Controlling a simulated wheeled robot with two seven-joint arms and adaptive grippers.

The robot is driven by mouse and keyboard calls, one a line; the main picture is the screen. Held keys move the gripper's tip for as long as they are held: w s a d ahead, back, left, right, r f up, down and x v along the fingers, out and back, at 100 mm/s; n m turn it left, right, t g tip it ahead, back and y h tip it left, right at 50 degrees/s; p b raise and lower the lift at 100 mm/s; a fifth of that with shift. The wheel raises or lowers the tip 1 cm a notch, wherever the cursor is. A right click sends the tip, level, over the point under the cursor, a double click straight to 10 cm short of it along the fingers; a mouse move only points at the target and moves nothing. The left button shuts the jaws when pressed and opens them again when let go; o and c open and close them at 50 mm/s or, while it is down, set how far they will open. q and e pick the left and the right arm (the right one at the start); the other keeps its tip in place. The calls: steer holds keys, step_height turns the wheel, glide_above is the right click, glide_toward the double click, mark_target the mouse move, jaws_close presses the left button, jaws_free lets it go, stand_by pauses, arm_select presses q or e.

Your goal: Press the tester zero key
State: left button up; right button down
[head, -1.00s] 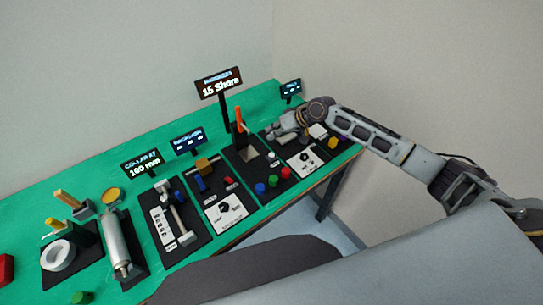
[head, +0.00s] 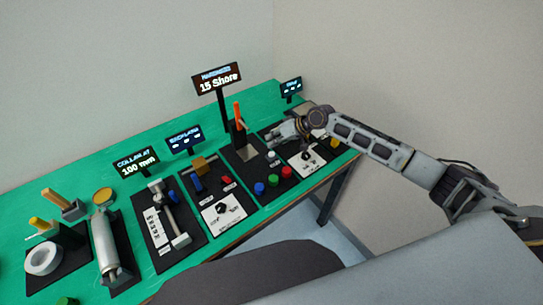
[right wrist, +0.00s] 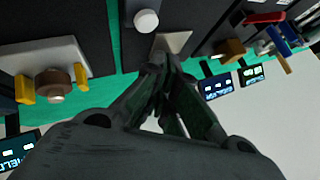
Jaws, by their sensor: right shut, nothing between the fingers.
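The hardness tester (head: 235,169) is a dark panel with a post, an orange lever (head: 238,113) and a display (head: 217,79) reading "15 Shore". A blue button (head: 259,188), a green button (head: 273,180) and a red button (head: 287,172) stand at its front. A round white knob (head: 271,155) is beside them and also shows in the right wrist view (right wrist: 146,21). I cannot read which one is the zero key. My right gripper (head: 270,140) is shut and empty above the panel, close behind the white knob; its fingertips (right wrist: 165,52) meet near a metal plate (right wrist: 172,41). My left gripper is out of view.
Other stations line the green table (head: 95,165): a backlash unit (head: 221,216), a collar gauge (head: 156,232) and a metal cylinder (head: 104,240). At right, a panel with a dial (head: 306,157) lies under my right arm. A small display (head: 291,86) stands behind.

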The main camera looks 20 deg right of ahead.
steer(key=shift+f+b, duration=0.3)
steer(key=shift+f, duration=0.7)
steer(key=shift+f, duration=1)
stand_by(2.1)
steer(key=shift+r, duration=0.15)
steer(key=shift+r+p, duration=0.75)
steer(key=shift+r, duration=0.1)
stand_by(0.3)
steer(key=shift+r+p, duration=2.3)
steer(key=shift+r, duration=0.25)
